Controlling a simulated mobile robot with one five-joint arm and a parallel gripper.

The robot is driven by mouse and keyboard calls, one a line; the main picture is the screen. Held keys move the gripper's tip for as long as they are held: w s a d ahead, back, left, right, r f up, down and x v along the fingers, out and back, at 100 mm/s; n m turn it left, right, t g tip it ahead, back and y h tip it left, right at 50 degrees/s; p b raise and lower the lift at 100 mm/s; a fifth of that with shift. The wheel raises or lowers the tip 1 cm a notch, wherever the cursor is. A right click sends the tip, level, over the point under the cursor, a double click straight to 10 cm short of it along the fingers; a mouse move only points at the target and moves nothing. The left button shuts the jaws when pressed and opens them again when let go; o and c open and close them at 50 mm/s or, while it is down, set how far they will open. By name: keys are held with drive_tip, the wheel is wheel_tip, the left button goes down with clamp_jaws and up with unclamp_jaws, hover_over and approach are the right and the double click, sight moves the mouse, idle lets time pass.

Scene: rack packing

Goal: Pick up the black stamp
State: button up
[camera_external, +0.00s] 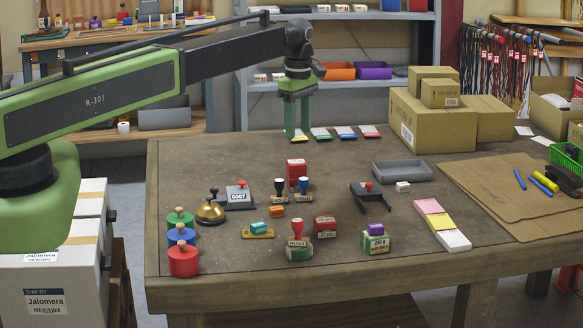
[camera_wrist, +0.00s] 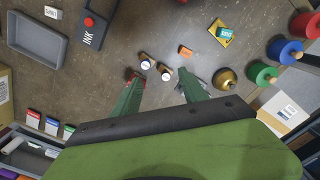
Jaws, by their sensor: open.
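The black stamp (camera_external: 279,188) stands upright on the table. It has a dark rounded handle and a white label, and a blue-handled stamp (camera_external: 304,188) is close on its right. In the wrist view the black stamp (camera_wrist: 165,73) seems to be the right one of a pair, beside the blue one (camera_wrist: 146,63); their handle colours are hard to tell there. My gripper (camera_external: 297,136) is open and empty, pointing down above the table, behind the stamps. In the wrist view the pair lies just beyond the gap between my fingertips (camera_wrist: 159,76).
A red block (camera_external: 297,170) stands just behind the pair. A numbering device (camera_external: 238,196), brass bell (camera_external: 210,211) and small orange block (camera_external: 277,211) are to the left and front. Ink pads (camera_external: 345,132) line the back edge. Cardboard boxes (camera_external: 408,120) stand back right.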

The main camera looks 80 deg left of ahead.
hover_over(279, 180)
drive_tip(key=shift+n, duration=0.4)
wheel_tip(279, 180, down, 12)
drive_tip(key=b, duration=1.2)
drive_tip(key=shift+w+d, duration=0.1)
drive_tip(key=shift+d, duration=0.05)
wheel_tip(279, 180, down, 5)
drive_tip(key=b, duration=0.5)
drive_tip(key=shift+f+b, duration=0.2)
drive_tip(key=shift+b, duration=0.15)
drive_tip(key=shift+r, duration=0.2)
drive_tip(key=shift+c, duration=0.3)
clamp_jaws()
